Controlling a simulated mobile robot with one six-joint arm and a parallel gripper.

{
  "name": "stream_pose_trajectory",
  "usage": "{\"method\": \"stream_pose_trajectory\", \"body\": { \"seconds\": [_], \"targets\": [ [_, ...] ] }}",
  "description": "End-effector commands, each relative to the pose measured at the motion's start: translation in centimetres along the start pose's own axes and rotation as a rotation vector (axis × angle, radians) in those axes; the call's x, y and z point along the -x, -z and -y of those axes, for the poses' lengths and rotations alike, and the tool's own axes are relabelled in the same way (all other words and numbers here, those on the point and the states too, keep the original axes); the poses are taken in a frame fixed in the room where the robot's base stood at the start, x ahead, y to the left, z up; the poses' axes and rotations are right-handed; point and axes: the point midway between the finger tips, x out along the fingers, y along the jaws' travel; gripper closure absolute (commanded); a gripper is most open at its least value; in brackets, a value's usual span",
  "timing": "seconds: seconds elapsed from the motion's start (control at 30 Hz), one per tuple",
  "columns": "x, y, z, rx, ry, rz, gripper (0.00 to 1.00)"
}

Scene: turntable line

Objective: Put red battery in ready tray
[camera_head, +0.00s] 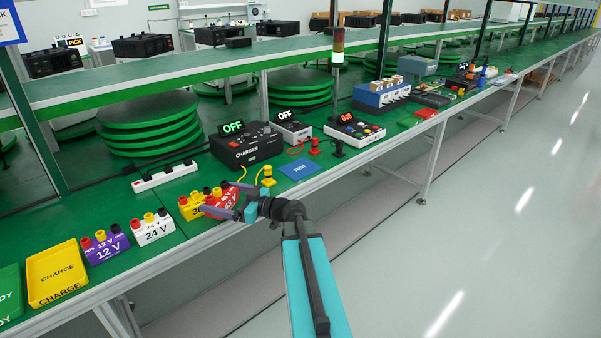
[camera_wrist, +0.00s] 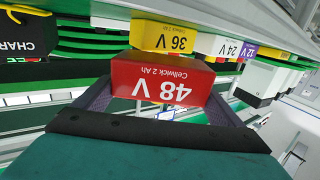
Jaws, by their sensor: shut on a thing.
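The red 48 V battery (camera_head: 224,199) is between the fingers of my gripper (camera_head: 226,202) at the front edge of the green bench. In the wrist view, its red label face (camera_wrist: 160,82) appears upside down, with my gripper (camera_wrist: 160,104) shut on its sides. I cannot tell whether it is lifted clear of the bench. The ready tray (camera_head: 9,284) is green and lies at the far left of the head view, partly cut off by the picture edge. My gripper is well to the right of it.
The yellow 36 V battery (camera_head: 190,207) stands close left of the red one. Further left are the white 24 V battery (camera_head: 153,230), the purple 12 V battery (camera_head: 106,247) and the yellow charge tray (camera_head: 57,272). A black charger (camera_head: 246,147) stands behind.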

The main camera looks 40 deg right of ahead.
Motion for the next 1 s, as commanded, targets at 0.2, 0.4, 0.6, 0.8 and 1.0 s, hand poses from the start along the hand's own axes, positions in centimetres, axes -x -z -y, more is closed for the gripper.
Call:
{"method": "stream_pose_trajectory", "body": {
  "seconds": [0.2, 0.4, 0.6, 0.8, 1.0],
  "targets": [
    [3.8, -0.2, -6.2, -0.001, -0.135, -0.004, 0.53],
    [8.5, -0.2, -12.3, -0.005, -0.279, -0.007, 0.53],
    [13.8, 0.1, -17.7, -0.007, -0.417, -0.013, 0.53],
    [17.4, 0.4, -20.8, -0.008, -0.504, -0.018, 0.53],
    [18.4, 0.6, -21.5, -0.009, -0.528, -0.020, 0.53]
  ]
}}
